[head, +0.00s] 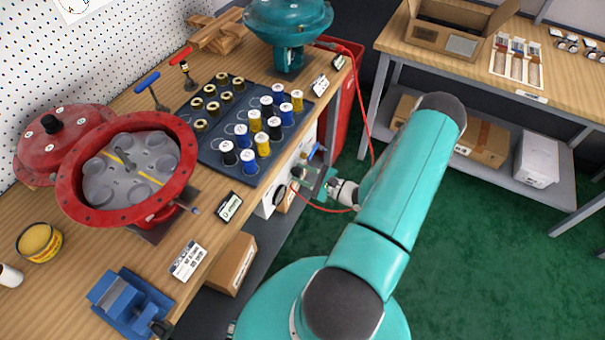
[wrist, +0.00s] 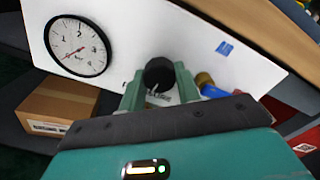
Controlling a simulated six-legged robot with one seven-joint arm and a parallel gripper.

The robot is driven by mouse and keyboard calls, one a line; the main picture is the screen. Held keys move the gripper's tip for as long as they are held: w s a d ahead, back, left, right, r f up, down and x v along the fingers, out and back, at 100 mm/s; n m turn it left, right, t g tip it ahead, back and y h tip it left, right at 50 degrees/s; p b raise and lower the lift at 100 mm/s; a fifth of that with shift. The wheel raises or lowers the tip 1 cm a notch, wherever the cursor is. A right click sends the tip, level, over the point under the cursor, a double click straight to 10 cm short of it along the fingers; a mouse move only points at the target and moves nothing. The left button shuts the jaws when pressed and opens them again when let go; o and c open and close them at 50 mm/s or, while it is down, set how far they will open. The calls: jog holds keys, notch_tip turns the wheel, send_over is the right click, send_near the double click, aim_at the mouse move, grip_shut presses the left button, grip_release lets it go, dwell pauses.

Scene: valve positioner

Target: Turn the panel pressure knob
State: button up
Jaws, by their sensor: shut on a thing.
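The panel pressure knob (wrist: 158,74) is a black round knob on a white panel (wrist: 125,45) in the wrist view. My gripper (wrist: 158,88) has its two green fingers on either side of the knob and is shut on it. A round gauge (wrist: 78,46) with a white face, black rim and red needle sits left of the knob. In the head view, my gripper (head: 305,174) reaches the white panel (head: 272,200) under the bench's front edge, and the knob is hard to make out there.
A brass fitting with a blue handle (wrist: 210,86) is close right of my gripper. A cardboard box (wrist: 58,105) sits below the gauge. The wooden bench (head: 205,235) above carries a mat of spools (head: 225,150) and a red open housing (head: 75,200). A red hose (head: 368,110) hangs near my arm.

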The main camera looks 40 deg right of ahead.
jog(key=shift+s+n, duration=0.1)
jog(key=shift+n, duration=0.5)
jog(key=o, duration=1)
jog(key=shift+c, duration=0.2)
jog(key=shift+s+d, duration=0.1)
jog(key=v, duration=1.3)
jog(key=shift+s, duration=0.3)
jog(key=shift+w+r, duration=0.1)
jog(key=shift+r, duration=0.05)
